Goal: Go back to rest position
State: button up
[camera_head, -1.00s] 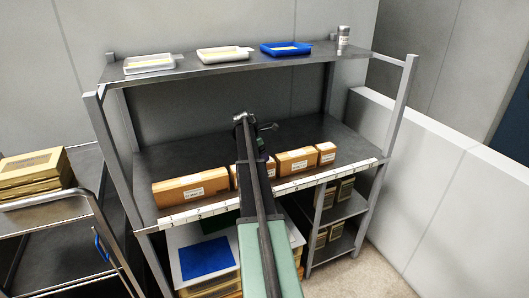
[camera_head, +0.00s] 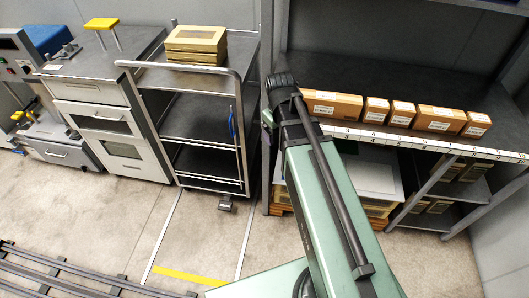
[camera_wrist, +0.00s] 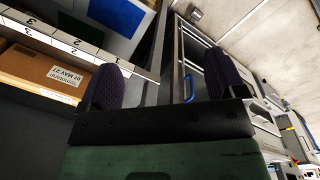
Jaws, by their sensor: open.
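My gripper (camera_wrist: 163,78) shows in the wrist view as two dark, rounded fingers standing well apart. The space between them is empty, so it is open and holds nothing. In the head view, my green and black arm reaches up from the bottom right toward the left end of the shelf rack (camera_head: 266,160). In the wrist view, the numbered shelf edge (camera_wrist: 60,38) and a cardboard box (camera_wrist: 38,75) are on the left side.
Several cardboard boxes (camera_head: 332,103) line the rack's shelf. A wheeled cart (camera_head: 190,110) carrying tan boxes (camera_head: 196,42) stands left of the rack. Further left is a drawer cabinet (camera_head: 105,100) with a yellow-topped stand. The floor (camera_head: 215,225) before the cart is largely clear.

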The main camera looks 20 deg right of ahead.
jog(key=s+a+m+y, duration=0.1)
jog(key=s+a+m, duration=0.1)
jog(key=s+a, duration=0.5)
jog(key=shift+a+m, duration=0.3)
jog(key=shift+a, duration=0.5)
